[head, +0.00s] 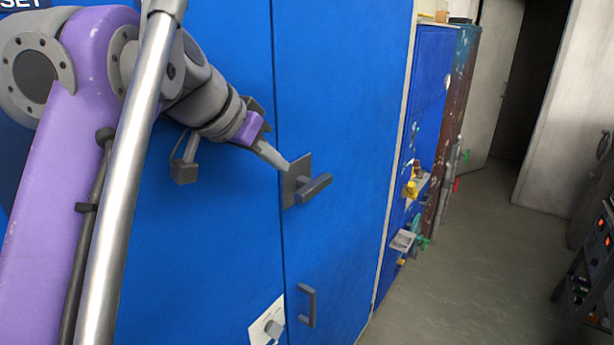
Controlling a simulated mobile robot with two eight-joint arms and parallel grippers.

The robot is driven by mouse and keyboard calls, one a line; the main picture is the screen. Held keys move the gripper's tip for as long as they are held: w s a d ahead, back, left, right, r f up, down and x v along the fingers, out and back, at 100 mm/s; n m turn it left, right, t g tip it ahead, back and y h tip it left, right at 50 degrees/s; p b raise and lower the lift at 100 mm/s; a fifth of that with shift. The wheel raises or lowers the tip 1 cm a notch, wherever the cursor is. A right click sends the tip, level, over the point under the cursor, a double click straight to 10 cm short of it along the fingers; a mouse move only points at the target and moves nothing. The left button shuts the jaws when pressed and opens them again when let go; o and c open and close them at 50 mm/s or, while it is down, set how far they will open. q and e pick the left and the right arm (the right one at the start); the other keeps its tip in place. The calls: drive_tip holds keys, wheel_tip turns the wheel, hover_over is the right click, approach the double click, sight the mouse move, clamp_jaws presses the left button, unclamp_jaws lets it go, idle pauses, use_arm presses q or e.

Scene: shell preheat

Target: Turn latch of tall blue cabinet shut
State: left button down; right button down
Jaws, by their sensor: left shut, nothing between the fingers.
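The tall blue cabinet (345,110) fills the left and middle of the head view. Its two door panels look closed, with a dark vertical seam between them. The dark grey latch (315,188) sits on a grey plate at the seam; its bar slants up to the right in the picture. My left gripper (274,156) is shut and empty, its fingertips just left of and above the latch, close to the plate. I cannot tell whether they touch it. My right gripper is out of view.
Another blue cabinet (428,100) with small fittings stands farther right. The floor (475,260) to the right is open, with a dark rack (590,265) at the right edge.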

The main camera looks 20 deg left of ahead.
sight(312, 187)
use_arm(q)
drive_tip(key=shift+r, duration=0.3)
